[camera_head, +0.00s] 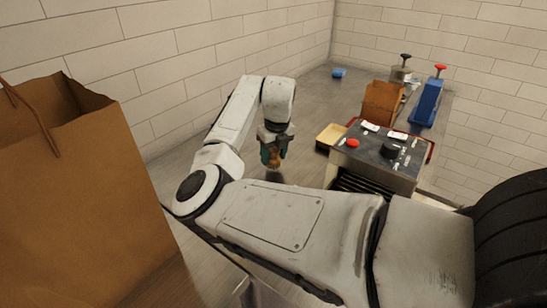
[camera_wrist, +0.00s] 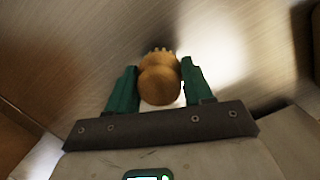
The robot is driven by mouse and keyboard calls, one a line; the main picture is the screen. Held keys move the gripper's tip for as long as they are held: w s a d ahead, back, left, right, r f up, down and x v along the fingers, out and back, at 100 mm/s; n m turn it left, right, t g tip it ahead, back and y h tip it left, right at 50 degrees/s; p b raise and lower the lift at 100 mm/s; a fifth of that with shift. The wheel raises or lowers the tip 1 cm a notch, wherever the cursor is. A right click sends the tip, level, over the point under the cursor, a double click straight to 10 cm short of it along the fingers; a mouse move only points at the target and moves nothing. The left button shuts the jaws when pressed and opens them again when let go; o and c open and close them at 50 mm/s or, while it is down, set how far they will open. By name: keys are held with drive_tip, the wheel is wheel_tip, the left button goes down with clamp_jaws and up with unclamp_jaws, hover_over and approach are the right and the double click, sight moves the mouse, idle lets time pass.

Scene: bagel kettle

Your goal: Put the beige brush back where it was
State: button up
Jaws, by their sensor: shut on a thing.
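My gripper (camera_head: 273,157) is shut on the beige brush (camera_head: 274,161), which hangs between the green fingers above the grey metal worktop. In the wrist view the brush (camera_wrist: 160,82) shows a rounded tan-orange end between the two green fingertips of my gripper (camera_wrist: 160,88), with a jagged edge at its far side. A dark shadow lies on the worktop close to the brush. The gap between brush and worktop is hard to judge.
A control box (camera_head: 382,155) with a red button and black knob stands right of my gripper. Behind are a brown bag (camera_head: 382,103), a blue dispenser (camera_head: 428,101) and a small blue item (camera_head: 339,73). A large paper bag (camera_head: 80,200) stands left.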

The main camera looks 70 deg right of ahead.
sight(277, 152)
drive_tip(key=shift+f, duration=0.75)
drive_tip(key=shift+f, duration=0.1)
drive_tip(key=o, duration=1)
drive_tip(key=r, duration=0.4)
drive_tip(key=s+r, duration=0.1)
drive_tip(key=r, duration=0.3)
drive_tip(key=a+r+b, duration=0.1)
drive_tip(key=r, duration=0.3)
drive_tip(key=shift+s, duration=0.25)
